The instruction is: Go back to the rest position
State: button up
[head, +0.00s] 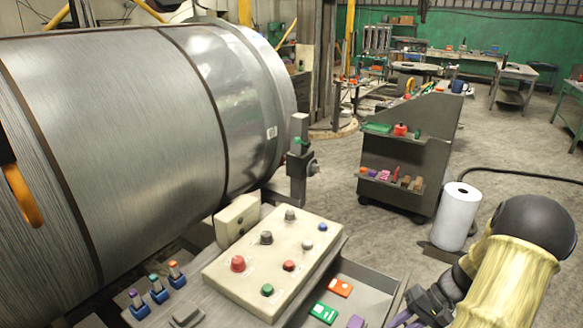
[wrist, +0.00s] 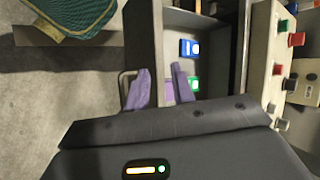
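My gripper (head: 405,316) is low at the right of the head view, beside the open drawer (head: 373,298) under the control panel. In the wrist view its two purple fingers (wrist: 160,70) are apart, with no object held between them. They are over the front edge of the drawer (wrist: 144,40), near its handle (wrist: 124,84). A purple item in the drawer partly shows behind the fingers. My arm, in a pale yellow sleeve, reaches in from the lower right of the head view.
The panel (head: 325,232) with knobs and buttons stands left of my gripper. Flat cards, orange (head: 340,288) and green (head: 323,312), lie in the drawer. A white roll (head: 457,215) and grey cart (head: 408,150) stand beyond. A large metal coil (head: 130,130) fills the left.

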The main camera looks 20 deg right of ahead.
jog(key=a+r+n+t+h+p, duration=0.1)
jog(key=a+r+n+h+p, duration=0.2)
jog(key=a+r, duration=0.5)
jog(key=a+r+n+t+h+p, duration=0.1)
jog(key=a+r+n+h+p, duration=0.1)
jog(key=a+r+h, duration=0.3)
jog(key=a+r+p, duration=0.1)
jog(key=a+r, duration=0.3)
jog(key=a, duration=0.5)
jog(key=shift+a+r+n, duration=0.15)
jog(key=shift+a+n, duration=0.05)
jog(key=shift+n, duration=0.2)
jog(key=shift+d, duration=0.1)
